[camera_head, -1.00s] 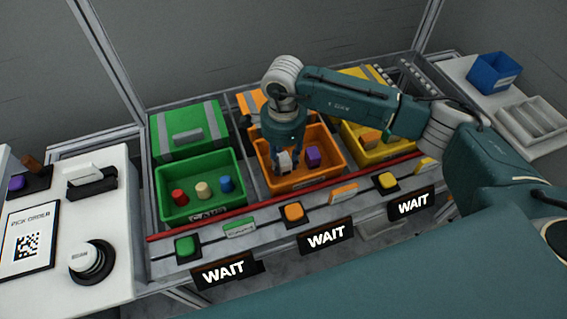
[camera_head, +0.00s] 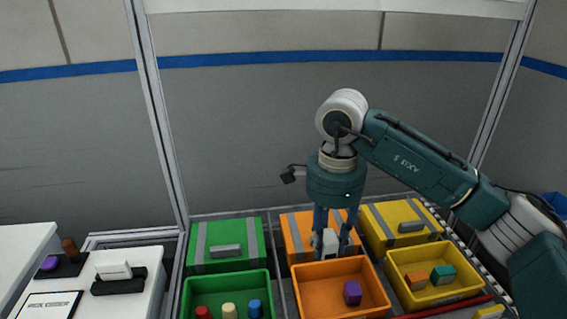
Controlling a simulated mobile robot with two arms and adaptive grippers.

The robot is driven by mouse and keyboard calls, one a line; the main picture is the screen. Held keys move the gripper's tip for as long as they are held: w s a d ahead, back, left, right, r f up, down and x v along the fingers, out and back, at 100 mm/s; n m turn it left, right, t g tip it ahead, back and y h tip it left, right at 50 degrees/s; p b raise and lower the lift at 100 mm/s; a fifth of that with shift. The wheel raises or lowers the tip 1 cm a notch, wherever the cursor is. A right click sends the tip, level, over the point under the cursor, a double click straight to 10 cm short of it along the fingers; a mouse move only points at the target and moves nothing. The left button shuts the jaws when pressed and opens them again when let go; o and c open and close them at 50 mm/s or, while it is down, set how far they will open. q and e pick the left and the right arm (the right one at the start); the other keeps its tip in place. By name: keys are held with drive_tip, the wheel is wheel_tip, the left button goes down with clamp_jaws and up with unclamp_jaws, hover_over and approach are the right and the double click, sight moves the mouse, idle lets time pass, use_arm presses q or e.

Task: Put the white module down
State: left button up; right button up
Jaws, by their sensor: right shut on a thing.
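My right gripper (camera_head: 332,246) is shut on the white module (camera_head: 331,239), a small white block with a grey part between the fingers. It hangs above the back edge of the orange bin (camera_head: 312,298), in front of the orange lidded box (camera_head: 293,238). A purple block (camera_head: 352,292) lies in the orange bin. My left gripper is not in view.
A green bin (camera_head: 187,293) with several coloured pegs stands left of the orange bin. A yellow bin (camera_head: 398,262) with orange and teal blocks stands right. A white side table (camera_head: 150,262) at the left carries a white piece on a black stand (camera_head: 118,284).

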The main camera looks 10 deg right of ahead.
drive_tip(key=s+d+f+n, duration=0.2)
drive_tip(key=s+f+n, duration=0.1)
drive_tip(key=s+n, duration=0.5)
drive_tip(key=s+d+f+n, duration=0.25)
drive_tip(key=s+n, duration=0.35)
drive_tip(key=n, duration=0.3)
drive_tip(key=w+a+r+m, duration=0.1)
drive_tip(key=w+m, duration=0.3)
drive_tip(key=m, duration=0.1)
drive_tip(key=w+a+r+m, duration=0.2)
drive_tip(key=w+m, duration=0.3)
drive_tip(key=w+a+r+m, duration=0.1)
drive_tip(key=w+r+m, duration=0.1)
drive_tip(key=w+m, duration=0.2)
drive_tip(key=shift+w+a+m, duration=0.15)
drive_tip(key=shift+w+m, duration=0.15)
drive_tip(key=shift+m, duration=0.6)
drive_tip(key=shift+w+a+r+m, duration=0.1)
drive_tip(key=shift+w+r+m, duration=0.15)
drive_tip(key=shift+m, duration=0.35)
